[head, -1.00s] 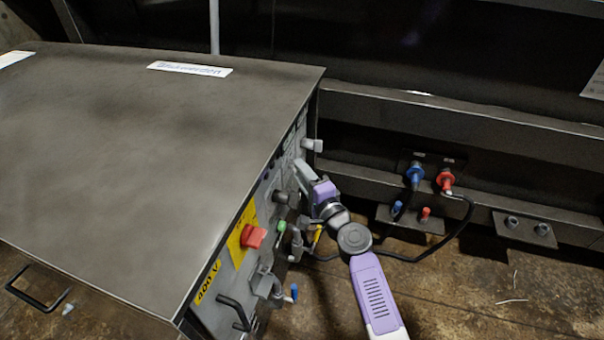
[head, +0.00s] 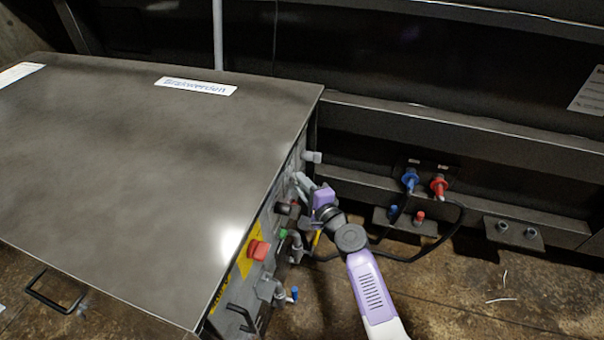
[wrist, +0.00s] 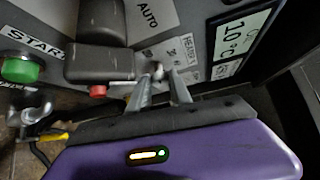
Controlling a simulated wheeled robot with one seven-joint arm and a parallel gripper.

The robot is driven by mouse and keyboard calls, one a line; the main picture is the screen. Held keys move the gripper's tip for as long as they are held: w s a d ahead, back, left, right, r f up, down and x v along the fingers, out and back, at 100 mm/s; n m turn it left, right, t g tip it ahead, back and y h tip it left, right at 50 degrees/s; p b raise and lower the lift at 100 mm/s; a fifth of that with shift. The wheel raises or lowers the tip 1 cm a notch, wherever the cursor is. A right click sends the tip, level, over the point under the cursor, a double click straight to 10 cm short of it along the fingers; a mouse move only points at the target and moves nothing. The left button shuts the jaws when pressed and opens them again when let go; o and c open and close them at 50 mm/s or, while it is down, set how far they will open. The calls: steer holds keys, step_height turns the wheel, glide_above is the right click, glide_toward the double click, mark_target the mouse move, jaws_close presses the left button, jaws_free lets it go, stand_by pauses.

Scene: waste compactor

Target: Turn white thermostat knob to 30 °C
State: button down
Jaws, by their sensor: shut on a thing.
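My gripper (wrist: 163,78) is at the control panel in the wrist view, its two metal fingers close together. They are shut on a small pale knob (wrist: 158,70), the white thermostat knob, which is mostly hidden by the fingers. A small label that seems to read HEATER is just beyond the fingertips. A display (wrist: 241,38) to the right appears to read 10 °C. In the head view my gripper (head: 300,184) reaches the panel side of the grey cabinet (head: 150,150), and the knob cannot be made out there.
Close left of the fingers is a large dark selector switch (wrist: 100,62). A green START button (wrist: 20,68) is further left. In the head view, a red button (head: 258,250) and cable fittings (head: 268,287) jut from the panel. Floor to the right is mostly open.

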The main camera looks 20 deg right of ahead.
steer(key=shift+w+d+r+m+g+y+p, duration=0.1)
steer(key=shift+r+m+g+y+p, duration=0.2)
steer(key=shift+m+g+p, duration=1.5)
steer(key=shift+w+d+r+n+g+y+p, duration=0.15)
steer(key=shift+g+y+p, duration=0.25)
steer(key=shift+p, duration=3.05)
steer(key=shift+w+r+m+g+y+p, duration=0.1)
steer(key=shift+m+g+y+p, duration=0.2)
steer(key=shift+m+g+p, duration=1.5)
steer(key=shift+s+n+t+p, duration=0.1)
steer(key=shift+n+t+p, duration=0.4)
steer(key=shift+n+p, duration=0.45)
steer(key=c, duration=1.2)
jaws_free()
